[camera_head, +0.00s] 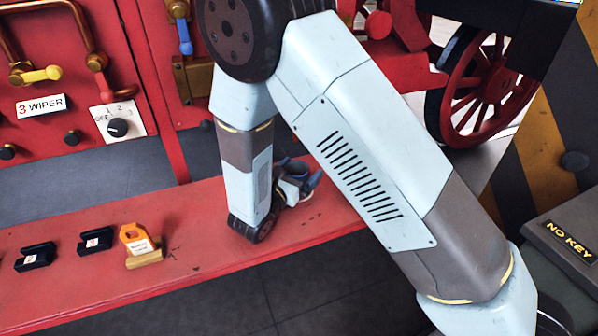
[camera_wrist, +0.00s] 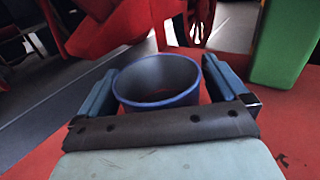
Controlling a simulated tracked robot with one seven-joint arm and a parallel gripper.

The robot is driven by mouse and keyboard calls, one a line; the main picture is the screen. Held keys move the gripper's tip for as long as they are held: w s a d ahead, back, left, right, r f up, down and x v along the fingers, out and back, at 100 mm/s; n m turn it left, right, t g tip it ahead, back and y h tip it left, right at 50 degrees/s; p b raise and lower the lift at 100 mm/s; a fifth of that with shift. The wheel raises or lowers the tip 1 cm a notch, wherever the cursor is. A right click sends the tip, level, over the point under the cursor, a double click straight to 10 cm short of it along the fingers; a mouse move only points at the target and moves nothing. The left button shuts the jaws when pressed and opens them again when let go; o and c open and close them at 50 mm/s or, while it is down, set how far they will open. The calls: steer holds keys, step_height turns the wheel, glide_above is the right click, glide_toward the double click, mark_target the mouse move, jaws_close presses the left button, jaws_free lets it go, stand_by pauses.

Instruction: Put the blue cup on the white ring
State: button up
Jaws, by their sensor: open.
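The blue cup (camera_wrist: 158,101) stands in the wrist view with its rim up, between the two fingers of my gripper (camera_wrist: 162,66). Its rim is bright blue and its inside is greyish. My gripper is open, one finger on either side of the cup; the left finger is close to its wall. In the head view my gripper (camera_head: 296,180) is low over the red bench, largely hidden by my arm, and a dark bit of the cup (camera_head: 290,165) shows there. A pale curved edge shows beside the gripper, but I cannot tell whether it is the white ring.
The red bench (camera_head: 190,232) carries two black blocks (camera_head: 34,256) (camera_head: 95,240) and an orange tag on a brass piece (camera_head: 145,258) at left. A red control panel (camera_head: 70,110) stands behind. A green block (camera_wrist: 284,45) rises right of the gripper in the wrist view.

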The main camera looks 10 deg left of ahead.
steer(key=shift+s+a+r, duration=0.1)
steer(key=shift+s, duration=0.05)
steer(key=v, duration=1.1)
steer(key=shift+s+a, duration=0.1)
steer(key=shift+s, duration=0.3)
